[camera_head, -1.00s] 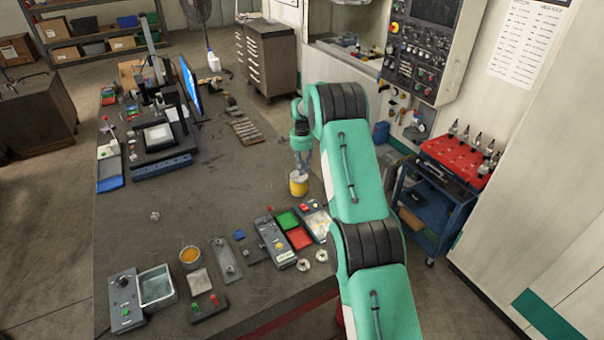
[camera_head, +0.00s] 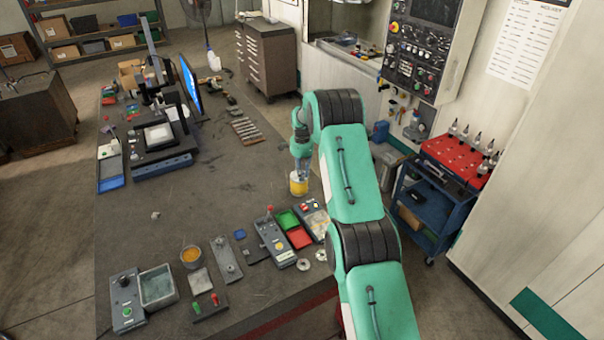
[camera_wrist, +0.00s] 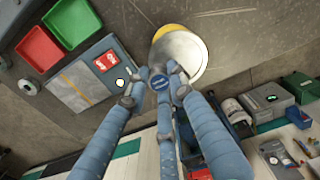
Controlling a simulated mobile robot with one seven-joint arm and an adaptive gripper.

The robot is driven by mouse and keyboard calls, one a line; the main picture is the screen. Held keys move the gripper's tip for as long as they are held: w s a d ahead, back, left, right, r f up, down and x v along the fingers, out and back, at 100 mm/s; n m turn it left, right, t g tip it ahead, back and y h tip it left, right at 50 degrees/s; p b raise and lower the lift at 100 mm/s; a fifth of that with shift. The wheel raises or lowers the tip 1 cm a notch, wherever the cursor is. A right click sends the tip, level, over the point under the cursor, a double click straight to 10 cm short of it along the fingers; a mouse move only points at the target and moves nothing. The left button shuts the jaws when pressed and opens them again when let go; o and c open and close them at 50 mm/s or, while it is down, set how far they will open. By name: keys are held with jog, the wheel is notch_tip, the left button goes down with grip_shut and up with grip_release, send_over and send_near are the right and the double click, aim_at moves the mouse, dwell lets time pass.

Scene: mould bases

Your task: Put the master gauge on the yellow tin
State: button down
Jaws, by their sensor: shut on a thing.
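The yellow tin (camera_head: 299,188) stands upright near the right edge of the workbench, with a pale grey top. In the wrist view its round grey top (camera_wrist: 184,56) lies just beyond the fingertips, with a yellow edge. My gripper (camera_head: 301,170) points down over the tin. The gauge overlaps the tin's near edge in this view. I cannot tell whether it touches the tin. In the head view it is too small to make out.
Red (camera_head: 299,238) and green (camera_head: 287,220) trays and a grey control box (camera_head: 273,243) lie in front of the tin. Several small parts lie along the bench's near side. The bench middle (camera_head: 190,200) is mostly clear. A blue cart (camera_head: 430,210) stands right.

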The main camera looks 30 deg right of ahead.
jog(key=shift+f, duration=0.2)
jog(key=c, duration=1.5)
grip_release()
jog(key=shift+r, duration=0.1)
notch_tip(320, 180, up, 12)
jog(key=shift+r+b, duration=0.1)
jog(key=shift+b, duration=1)
jog(key=shift+r, duration=0.1)
